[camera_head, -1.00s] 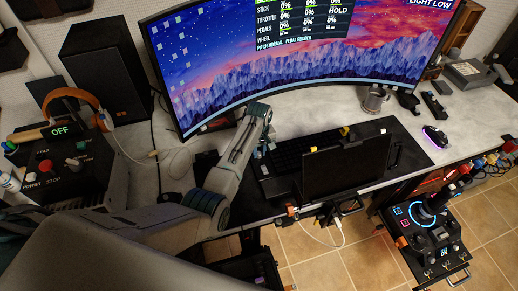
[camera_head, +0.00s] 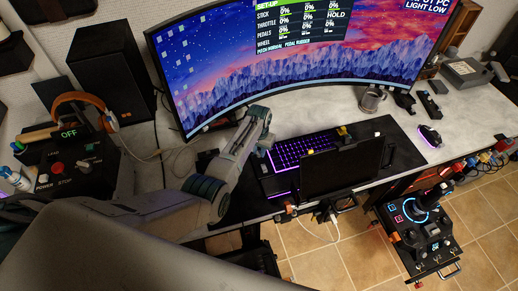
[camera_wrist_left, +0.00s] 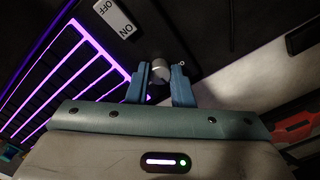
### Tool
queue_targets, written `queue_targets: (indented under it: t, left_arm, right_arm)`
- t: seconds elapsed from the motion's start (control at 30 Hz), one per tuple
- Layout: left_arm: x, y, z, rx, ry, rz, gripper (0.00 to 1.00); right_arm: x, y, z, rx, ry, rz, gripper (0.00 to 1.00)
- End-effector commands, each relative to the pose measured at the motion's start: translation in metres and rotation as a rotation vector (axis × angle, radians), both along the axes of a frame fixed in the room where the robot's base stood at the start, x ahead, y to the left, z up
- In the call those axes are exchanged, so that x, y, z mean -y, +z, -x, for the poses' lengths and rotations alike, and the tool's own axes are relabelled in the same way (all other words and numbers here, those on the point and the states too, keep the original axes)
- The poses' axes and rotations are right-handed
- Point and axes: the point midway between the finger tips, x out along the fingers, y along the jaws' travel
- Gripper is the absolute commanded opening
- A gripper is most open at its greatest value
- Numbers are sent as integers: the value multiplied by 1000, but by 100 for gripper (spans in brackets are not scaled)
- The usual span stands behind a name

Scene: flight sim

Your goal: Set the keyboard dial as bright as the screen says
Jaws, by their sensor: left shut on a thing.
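The keyboard (camera_head: 302,150) lies on a black desk mat and glows purple; its lit keys fill the left of the left wrist view (camera_wrist_left: 62,75). The small grey dial (camera_wrist_left: 160,69) sits beside the lit keys. My left gripper (camera_wrist_left: 161,84) is shut on the dial, one blue finger on each side. In the head view my left gripper (camera_head: 262,153) is at the keyboard's left end, and the dial is too small to make out there. The screen (camera_head: 300,75) reads LIGHT LOW at its top right. My right gripper is not in view.
A dark panel (camera_head: 335,172) stands at the keyboard's front. A mug (camera_head: 371,100) and a lit mouse (camera_head: 430,136) are to the right. A black control box (camera_head: 75,165) with buttons is at left.

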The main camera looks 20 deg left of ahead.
Motion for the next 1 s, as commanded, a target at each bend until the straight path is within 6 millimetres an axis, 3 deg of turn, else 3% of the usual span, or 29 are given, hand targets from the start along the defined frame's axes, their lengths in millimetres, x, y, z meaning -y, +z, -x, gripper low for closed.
queue_targets:
  t: [0.7,0.73,0.8,1.0]
  left_arm:
    - [0,2,-2,4,-70,1,0]
    - [0,2,-2,4,-70,1,26]
    - [0,1,-1,3,-70,0,40]
    - [0,1,-1,2,-70,0,42]
  right_arm:
    - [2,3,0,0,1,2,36]
    - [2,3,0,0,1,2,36]
    - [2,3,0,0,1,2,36]
    - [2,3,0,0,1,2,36]
